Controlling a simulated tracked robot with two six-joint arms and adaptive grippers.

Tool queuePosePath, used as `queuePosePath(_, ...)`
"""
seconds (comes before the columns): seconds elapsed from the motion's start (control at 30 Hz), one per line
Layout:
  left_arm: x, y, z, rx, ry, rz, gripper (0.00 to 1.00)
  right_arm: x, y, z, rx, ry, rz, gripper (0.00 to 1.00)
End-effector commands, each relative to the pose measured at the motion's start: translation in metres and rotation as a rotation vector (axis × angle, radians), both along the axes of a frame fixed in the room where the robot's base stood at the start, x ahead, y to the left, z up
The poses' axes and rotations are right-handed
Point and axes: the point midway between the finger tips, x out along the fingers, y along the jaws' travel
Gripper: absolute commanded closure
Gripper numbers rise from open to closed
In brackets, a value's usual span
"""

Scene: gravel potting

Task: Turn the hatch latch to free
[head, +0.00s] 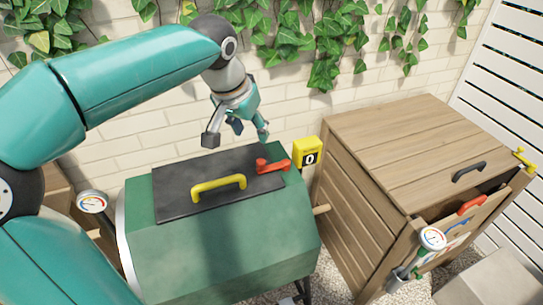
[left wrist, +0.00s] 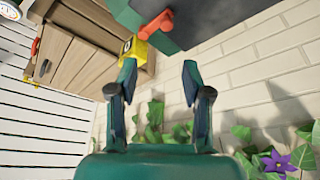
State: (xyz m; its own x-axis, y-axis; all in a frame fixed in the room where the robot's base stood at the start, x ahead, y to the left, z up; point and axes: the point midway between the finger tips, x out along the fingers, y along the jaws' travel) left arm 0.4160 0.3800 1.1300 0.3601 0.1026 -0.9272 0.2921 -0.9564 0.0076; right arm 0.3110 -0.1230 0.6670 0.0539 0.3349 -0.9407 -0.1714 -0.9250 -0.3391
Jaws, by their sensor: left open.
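The red latch (head: 271,167) lies at the right end of the dark hatch (head: 180,177) on top of the green drum (head: 220,240). A yellow handle (head: 219,187) is fixed on the hatch. My left gripper (head: 237,137) is open and empty, pointing down above the hatch's back edge, up and left of the latch and apart from it. In the left wrist view the latch (left wrist: 156,25) shows beyond the open fingers (left wrist: 158,78), near the top. My right gripper is out of view.
A yellow marker with a "0" (head: 308,153) stands right beside the latch. A wooden bin (head: 420,140) stands to the right. Round gauges show at left (head: 92,202) and right (head: 433,238). A brick wall (head: 130,135) with ivy is close behind.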

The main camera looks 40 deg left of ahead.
Motion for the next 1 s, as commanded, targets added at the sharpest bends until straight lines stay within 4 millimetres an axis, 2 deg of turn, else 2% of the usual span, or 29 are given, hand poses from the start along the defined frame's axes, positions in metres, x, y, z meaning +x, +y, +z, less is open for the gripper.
queuePosePath(0.1,-0.01,0.007,0.01,0.009,-0.004,0.022,0.51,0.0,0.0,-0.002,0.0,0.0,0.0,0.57)
queuePosePath(0.27,-0.005,0.008,-0.001,0.01,-0.001,0.021,0.51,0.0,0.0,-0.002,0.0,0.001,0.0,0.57)
queuePosePath(0.47,0.009,0.01,-0.034,0.01,0.002,0.015,0.51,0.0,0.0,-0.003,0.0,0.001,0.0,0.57)
queuePosePath(0.8,0.037,0.017,-0.102,0.008,0.002,0.011,0.51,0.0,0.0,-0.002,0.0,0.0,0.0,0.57)
queuePosePath(1.0,0.049,0.021,-0.13,0.009,0.0,0.011,0.51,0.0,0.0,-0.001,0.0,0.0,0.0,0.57)
